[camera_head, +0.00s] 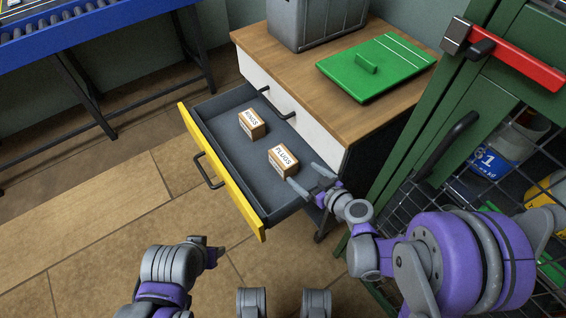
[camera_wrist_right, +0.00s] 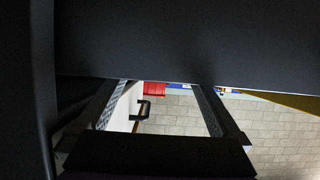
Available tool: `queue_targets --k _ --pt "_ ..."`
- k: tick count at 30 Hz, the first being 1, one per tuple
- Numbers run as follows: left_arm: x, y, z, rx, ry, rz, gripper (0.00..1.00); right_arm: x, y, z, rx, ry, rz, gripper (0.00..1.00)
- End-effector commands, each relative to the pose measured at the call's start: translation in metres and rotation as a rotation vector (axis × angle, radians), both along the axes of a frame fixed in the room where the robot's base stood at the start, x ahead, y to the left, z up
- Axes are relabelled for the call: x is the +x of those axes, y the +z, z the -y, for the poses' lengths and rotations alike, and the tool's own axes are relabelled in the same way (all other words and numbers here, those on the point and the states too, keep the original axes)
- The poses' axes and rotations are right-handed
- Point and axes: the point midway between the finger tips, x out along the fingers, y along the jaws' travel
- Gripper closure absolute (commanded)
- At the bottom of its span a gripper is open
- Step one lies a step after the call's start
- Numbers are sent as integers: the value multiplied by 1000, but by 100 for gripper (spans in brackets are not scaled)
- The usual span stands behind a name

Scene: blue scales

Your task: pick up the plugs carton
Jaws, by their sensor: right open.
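The plugs carton (camera_head: 283,160) is a small brown box with a white top marked PLUGS. It sits in the open drawer (camera_head: 225,150), toward the drawer's right end in the head view. My right gripper (camera_head: 303,176) is open and empty, just right of and below the carton, near the drawer's right side; I see no contact with the carton. In the right wrist view its two fingers (camera_wrist_right: 160,92) stand apart, and I cannot make out the carton there. My left gripper (camera_head: 215,250) is low in the head view, outside the drawer; its jaws are unclear.
A similar carton marked RINGS (camera_head: 251,124) lies farther left in the drawer. The drawer has a yellow front (camera_head: 222,175) with a dark handle. The cabinet top (camera_head: 300,75) holds a green board (camera_head: 375,68) and a grey bin (camera_head: 315,22). A green mesh cage (camera_head: 430,130) stands at right.

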Motion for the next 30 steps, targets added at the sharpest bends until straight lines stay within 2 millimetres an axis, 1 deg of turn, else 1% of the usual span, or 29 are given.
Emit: queue_targets --k 1,3,10,14,18,25,29,30 --pt "0 -3 0 0 0 -1 50 7 -5 -6 1 4 -1 0" --pt "1 -5 0 0 0 -2 50 14 -8 -11 1 1 -1 0" --pt "1 -9 0 0 0 -3 50 28 -13 -22 0 3 -1 0" --pt "2 -15 0 0 0 -5 50 42 -19 -36 1 3 -2 0" --pt "2 -19 0 0 0 -6 50 55 -25 -44 0 1 -1 0" --pt "2 -18 0 0 0 -6 50 57 -25 -45 0 0 -1 0" --pt "2 -18 0 0 0 -6 50 56 -24 -45 0 0 -1 23" --pt "2 -18 0 0 0 -6 50 56 -24 -45 0 0 -1 31"
